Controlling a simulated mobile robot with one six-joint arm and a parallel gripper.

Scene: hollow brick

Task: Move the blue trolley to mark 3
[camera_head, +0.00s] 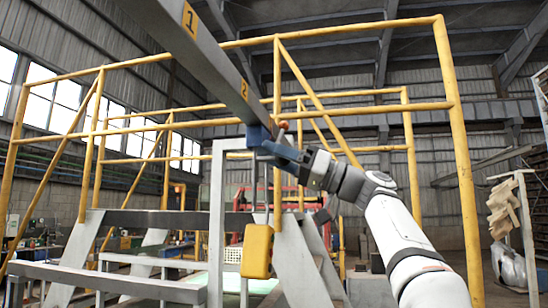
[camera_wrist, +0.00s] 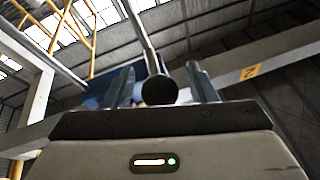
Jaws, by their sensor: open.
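Mark 1 (camera_head: 189,20) is nearer, at the upper left. I see no mark 3. My gripper (camera_head: 272,150) is at the trolley's lower right side. In the wrist view its fingers (camera_wrist: 161,88) are open, with the round end of a dark rod (camera_wrist: 161,90) showing between them. Blue trolley surface (camera_wrist: 92,98) shows behind the left finger. I cannot tell whether the fingers touch anything. Mark 2 also shows in the wrist view (camera_wrist: 249,72).
A yellow block (camera_head: 258,251) hangs below the trolley. Yellow railings (camera_head: 456,150) surround the grey stairs and platform (camera_head: 110,280). A grey post (camera_head: 217,220) stands left of the trolley. A rack with light brown pieces (camera_head: 503,208) stands at the right.

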